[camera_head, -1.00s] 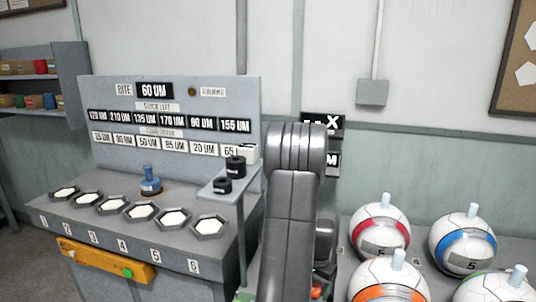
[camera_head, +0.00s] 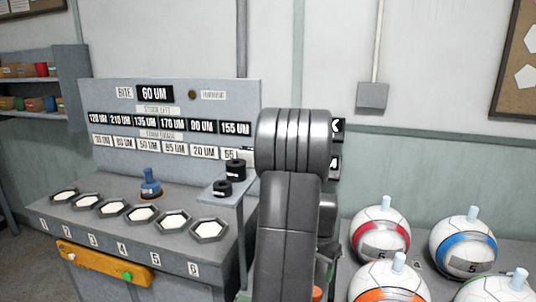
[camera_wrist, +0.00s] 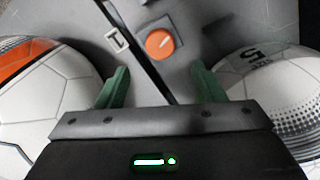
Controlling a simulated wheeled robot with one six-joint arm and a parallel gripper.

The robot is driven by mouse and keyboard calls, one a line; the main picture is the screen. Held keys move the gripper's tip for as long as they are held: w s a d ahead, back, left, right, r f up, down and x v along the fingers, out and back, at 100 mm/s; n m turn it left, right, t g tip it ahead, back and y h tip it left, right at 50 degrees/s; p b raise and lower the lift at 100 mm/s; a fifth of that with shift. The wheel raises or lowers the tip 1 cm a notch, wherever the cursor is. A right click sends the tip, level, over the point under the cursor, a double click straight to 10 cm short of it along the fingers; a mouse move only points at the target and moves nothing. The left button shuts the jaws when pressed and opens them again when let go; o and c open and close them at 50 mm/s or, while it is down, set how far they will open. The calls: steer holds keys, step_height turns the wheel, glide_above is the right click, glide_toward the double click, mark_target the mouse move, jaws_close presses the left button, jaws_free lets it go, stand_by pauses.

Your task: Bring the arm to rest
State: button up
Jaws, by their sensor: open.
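My arm stands upright in the middle of the head view, in front of the wall. It hides part of the black signs behind it. My gripper (camera_wrist: 160,88) shows in the wrist view with two green fingers set wide apart and nothing between them. Beyond the fingers is a grey surface with an orange round knob (camera_wrist: 160,43). A white and orange ball (camera_wrist: 45,95) lies to the left of the fingers, and a white and grey ball (camera_wrist: 270,95) lies to the right. The gripper is not visible in the head view.
A grey bench with several hexagonal pads (camera_head: 209,230) and a blue-handled tool (camera_head: 150,184) stands at left. A small shelf with black cylinders (camera_head: 236,170) is close to my arm. Balls with red (camera_head: 380,230) and blue (camera_head: 463,243) panels sit at right.

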step_height(320, 180, up, 4)
steer(key=r, duration=0.1)
step_height(320, 180, down, 14)
steer(key=shift+r, duration=0.1)
steer(key=n+p, duration=0.3)
steer(key=n, duration=0.3)
steer(key=shift+n+p, duration=0.4)
steer(key=n+p, duration=0.3)
steer(key=shift+n, duration=0.4)
steer(key=n+p, duration=0.2)
steer(key=n, duration=0.1)
steer(key=shift+p, duration=0.35)
steer(key=shift+r, duration=0.55)
steer(key=shift+s+r, duration=0.1)
